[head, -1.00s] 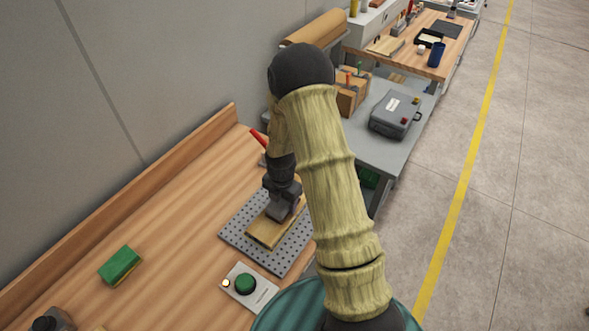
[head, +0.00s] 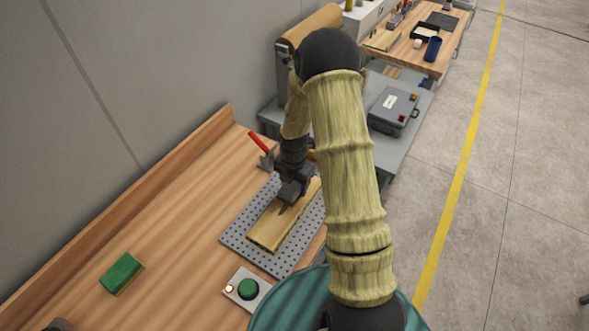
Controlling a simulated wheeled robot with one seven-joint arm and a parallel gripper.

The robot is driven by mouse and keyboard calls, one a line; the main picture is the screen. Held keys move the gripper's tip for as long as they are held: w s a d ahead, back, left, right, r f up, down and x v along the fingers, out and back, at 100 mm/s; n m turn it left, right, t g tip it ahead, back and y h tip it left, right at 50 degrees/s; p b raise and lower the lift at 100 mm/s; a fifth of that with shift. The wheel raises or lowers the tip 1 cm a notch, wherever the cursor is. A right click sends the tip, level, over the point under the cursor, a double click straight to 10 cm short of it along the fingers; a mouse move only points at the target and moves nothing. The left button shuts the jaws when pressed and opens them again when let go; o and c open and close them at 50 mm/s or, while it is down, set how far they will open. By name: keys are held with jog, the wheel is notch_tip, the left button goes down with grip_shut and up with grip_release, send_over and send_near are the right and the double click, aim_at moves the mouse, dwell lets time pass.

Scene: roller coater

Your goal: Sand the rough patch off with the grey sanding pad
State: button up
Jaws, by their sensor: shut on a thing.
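A wooden board (head: 267,230) lies on a grey perforated plate (head: 236,240) on the workbench. My gripper (head: 289,194) is over the far half of the board, pointing down, with its tip at or just above the surface. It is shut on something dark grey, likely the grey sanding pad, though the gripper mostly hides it. A small dark mark shows on the board just below the gripper tip; I cannot tell whether it is the rough patch or shadow.
A red-handled clamp (head: 262,147) stands at the plate's far corner. A green block (head: 121,273) lies at left on otherwise clear bench. A grey case (head: 393,108) rests on the table beyond.

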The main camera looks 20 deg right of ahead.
aim_at(294, 183)
notch_tip(294, 183, up, 4)
jog(key=p, duration=0.3)
jog(key=shift+s+r, duration=0.1)
jog(key=shift+r, duration=0.4)
jog(key=shift+w, duration=0.2)
jog(key=shift+s, duration=0.15)
